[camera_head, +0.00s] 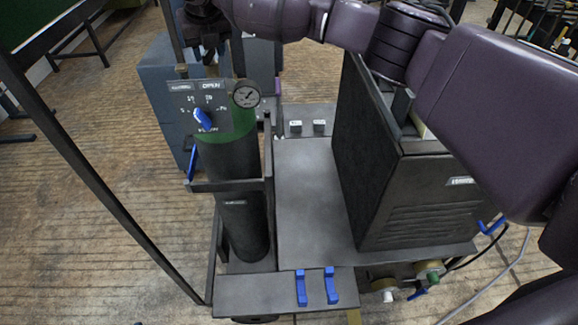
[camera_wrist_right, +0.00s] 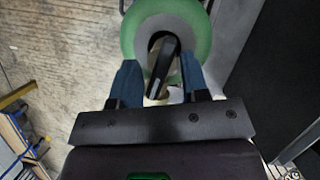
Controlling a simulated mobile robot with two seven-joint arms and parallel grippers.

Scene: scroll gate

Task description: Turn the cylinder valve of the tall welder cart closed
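The welder cart (camera_head: 305,190) stands in the middle of the head view, with a tall dark gas cylinder (camera_head: 238,215) with a green top upright on its left side. In the right wrist view the cylinder's round green top (camera_wrist_right: 136,38) has a dark valve handle (camera_wrist_right: 165,62) at its centre. My right gripper (camera_head: 207,42) is above the cylinder, and the valve is hidden in the head view. In the right wrist view, the gripper's two blue fingers (camera_wrist_right: 158,66) are apart, one on each side of the handle, with gaps visible. My left gripper is not in view.
A panel (camera_head: 213,108) with a blue pointer and an OPEN label stands before the cylinder, beside a round gauge (camera_head: 247,95). A black welder box (camera_head: 405,180) stands on the cart's right. Blue clips (camera_head: 315,287) sit at its front edge.

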